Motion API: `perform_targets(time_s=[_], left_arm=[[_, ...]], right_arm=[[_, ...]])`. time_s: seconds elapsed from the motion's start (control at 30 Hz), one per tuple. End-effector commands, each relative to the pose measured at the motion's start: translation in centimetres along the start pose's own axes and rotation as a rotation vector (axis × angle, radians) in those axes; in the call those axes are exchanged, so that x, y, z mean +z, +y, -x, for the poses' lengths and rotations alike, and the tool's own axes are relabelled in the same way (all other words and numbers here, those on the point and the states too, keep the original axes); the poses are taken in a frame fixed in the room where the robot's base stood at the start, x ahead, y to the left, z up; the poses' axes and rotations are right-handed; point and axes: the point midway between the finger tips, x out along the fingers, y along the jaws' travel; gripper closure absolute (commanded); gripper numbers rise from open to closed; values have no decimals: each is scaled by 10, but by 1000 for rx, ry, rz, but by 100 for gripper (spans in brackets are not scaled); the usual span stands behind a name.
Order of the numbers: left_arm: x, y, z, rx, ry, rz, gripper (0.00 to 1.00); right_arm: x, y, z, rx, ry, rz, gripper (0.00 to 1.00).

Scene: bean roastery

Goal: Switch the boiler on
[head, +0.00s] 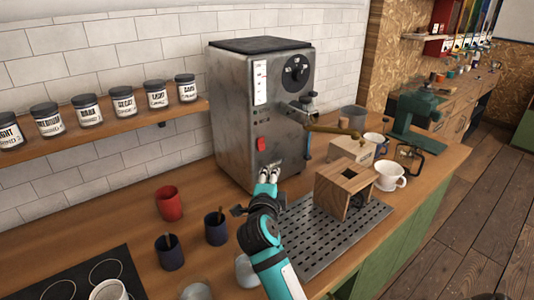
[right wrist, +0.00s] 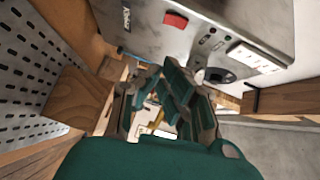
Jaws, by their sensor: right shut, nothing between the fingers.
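The boiler (head: 240,110) is a grey metal box with a black dial (head: 296,71) and a gauge strip on its front. Its red switch (head: 261,144) is low on the front face; which way it is set I cannot tell. The red switch also shows at the top of the right wrist view (right wrist: 175,20). My right gripper (head: 269,176) is shut and empty, just below the red switch and close to the boiler's front. It looks apart from the switch. Its fingers also show in the right wrist view (right wrist: 170,98). My left gripper is not in view.
A wooden box (head: 340,188) stands on the slotted drip tray (head: 310,262) right of my arm. A red cup (head: 169,203) and two dark cups stand to the left. A brass-coloured lever (head: 335,130) sticks out of the boiler. Jars line the shelf (head: 110,140).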

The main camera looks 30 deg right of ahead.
Motion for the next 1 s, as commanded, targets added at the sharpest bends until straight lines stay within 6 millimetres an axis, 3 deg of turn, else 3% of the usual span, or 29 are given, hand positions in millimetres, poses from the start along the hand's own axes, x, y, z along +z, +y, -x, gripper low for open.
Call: perform_targets(time_s=[0.03,0.13,0.23,0.4,0.5,0.7,1.0], left_arm=[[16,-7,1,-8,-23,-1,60],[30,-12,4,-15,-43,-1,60],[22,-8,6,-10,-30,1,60],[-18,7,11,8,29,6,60],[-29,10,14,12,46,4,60],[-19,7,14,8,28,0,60],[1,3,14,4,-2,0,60]], right_arm=[[-1,0,-2,0,2,1,100],[0,-1,-9,-1,2,2,100],[-1,-2,-23,-1,3,2,100],[-1,-3,-59,-1,3,2,100],[-2,-3,-81,-1,4,1,100],[11,-1,-112,0,1,0,100],[27,-1,-128,-2,1,1,100]])
